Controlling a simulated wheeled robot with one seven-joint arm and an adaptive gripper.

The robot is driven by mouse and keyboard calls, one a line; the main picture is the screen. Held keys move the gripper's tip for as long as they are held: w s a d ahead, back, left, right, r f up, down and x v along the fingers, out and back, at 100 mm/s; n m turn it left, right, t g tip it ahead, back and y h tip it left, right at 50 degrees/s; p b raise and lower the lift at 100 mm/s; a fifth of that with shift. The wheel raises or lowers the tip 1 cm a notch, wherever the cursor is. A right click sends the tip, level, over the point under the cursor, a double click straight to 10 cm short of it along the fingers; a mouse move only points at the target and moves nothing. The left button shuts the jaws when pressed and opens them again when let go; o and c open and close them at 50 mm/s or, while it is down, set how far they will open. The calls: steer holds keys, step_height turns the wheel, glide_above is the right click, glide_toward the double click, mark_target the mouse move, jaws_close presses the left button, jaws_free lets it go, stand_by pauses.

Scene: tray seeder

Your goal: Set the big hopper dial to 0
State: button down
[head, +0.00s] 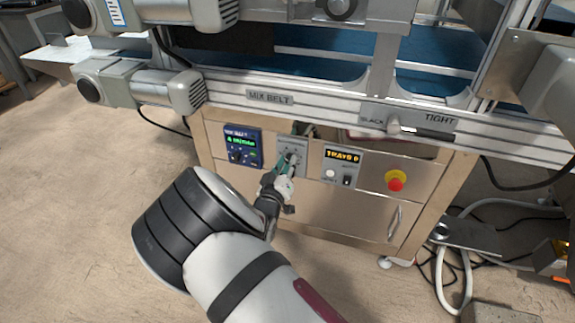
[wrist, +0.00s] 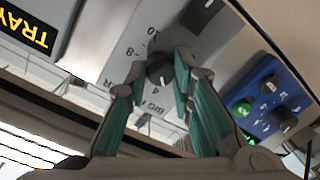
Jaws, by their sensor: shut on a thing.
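The big hopper dial (wrist: 160,72) is a dark round knob on a grey plate (wrist: 205,50) with printed numbers; part of the label "BIG" shows beside it in the wrist view. My gripper (wrist: 158,75) has its two green-padded fingers on either side of the knob and is shut on it. A 10, an 8 and a 4 are legible around the knob. The pointer is too small to read with certainty. In the head view the same grey plate (head: 292,144) is on the cabinet front, and my gripper (head: 290,162) hides the knob.
A blue control box (head: 243,146) with small knobs is left of the plate. A "TRAYS" display panel (head: 342,166) and a red emergency button (head: 396,181) are to the right. The "MIX BELT" rail (head: 269,98) runs above. Floor is open at left.

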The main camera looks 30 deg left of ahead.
steer(key=n, duration=0.4)
steer(key=shift+h, duration=0.4)
steer(key=n, duration=0.4)
steer(key=shift+a+n, duration=0.1)
steer(key=shift+n, duration=0.3)
steer(key=n, duration=0.4)
steer(key=shift+f+p, duration=0.1)
steer(key=shift+p, duration=0.25)
steer(key=shift+n+t+h, duration=0.4)
steer(key=shift+n, duration=1.7)
steer(key=c, duration=1.4)
jaws_free()
steer(key=shift+o, duration=0.2)
steer(key=s+d, duration=0.2)
steer(key=s, duration=1)
